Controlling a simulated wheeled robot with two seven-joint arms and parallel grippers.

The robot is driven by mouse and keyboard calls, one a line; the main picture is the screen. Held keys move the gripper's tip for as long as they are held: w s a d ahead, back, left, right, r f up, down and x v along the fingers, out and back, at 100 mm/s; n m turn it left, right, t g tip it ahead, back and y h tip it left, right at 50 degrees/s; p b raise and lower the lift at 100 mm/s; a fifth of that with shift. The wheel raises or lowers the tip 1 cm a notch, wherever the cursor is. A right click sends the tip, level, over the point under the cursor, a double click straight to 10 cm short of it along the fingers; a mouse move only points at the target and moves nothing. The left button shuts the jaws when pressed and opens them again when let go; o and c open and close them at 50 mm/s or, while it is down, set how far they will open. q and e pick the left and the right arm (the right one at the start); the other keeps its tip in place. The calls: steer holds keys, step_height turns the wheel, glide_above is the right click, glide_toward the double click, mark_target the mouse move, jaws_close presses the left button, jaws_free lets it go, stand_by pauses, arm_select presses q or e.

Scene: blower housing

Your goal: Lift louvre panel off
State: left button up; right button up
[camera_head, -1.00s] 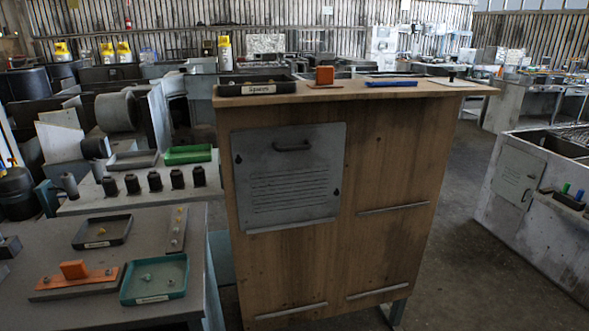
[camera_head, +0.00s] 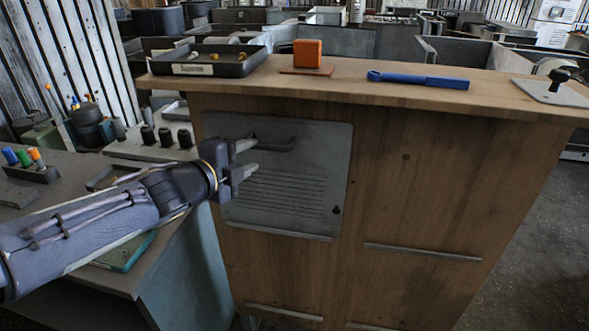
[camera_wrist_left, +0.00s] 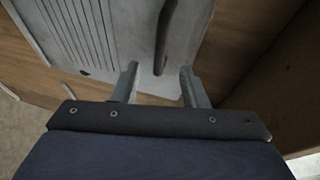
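The grey louvre panel (camera_head: 300,190) sits upright on the front of the wooden housing, with slots across its lower half and a dark handle (camera_head: 272,144) near its top. A dark fastener (camera_head: 336,210) shows at its right edge. My left gripper (camera_head: 252,158) is in front of the panel's upper left, at the handle's left end. In the left wrist view its two fingers (camera_wrist_left: 160,85) are spread apart, with the dark handle (camera_wrist_left: 163,40) just beyond and between them. No contact with the handle is visible. My right gripper is not in view.
The wooden housing (camera_head: 430,180) has a ledge under the panel. On its top are a dark tray (camera_head: 208,62), an orange block (camera_head: 307,53), a blue tool (camera_head: 418,80) and a plate with a black knob (camera_head: 556,84). A workbench stands at left; open floor lies at right.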

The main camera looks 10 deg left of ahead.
mark_target(269, 148)
arm_select(q)
steer(key=b+x, duration=0.1)
steer(key=x, duration=0.7)
steer(key=shift+d, duration=0.15)
steer(key=shift+s+r, duration=0.1)
jaws_close()
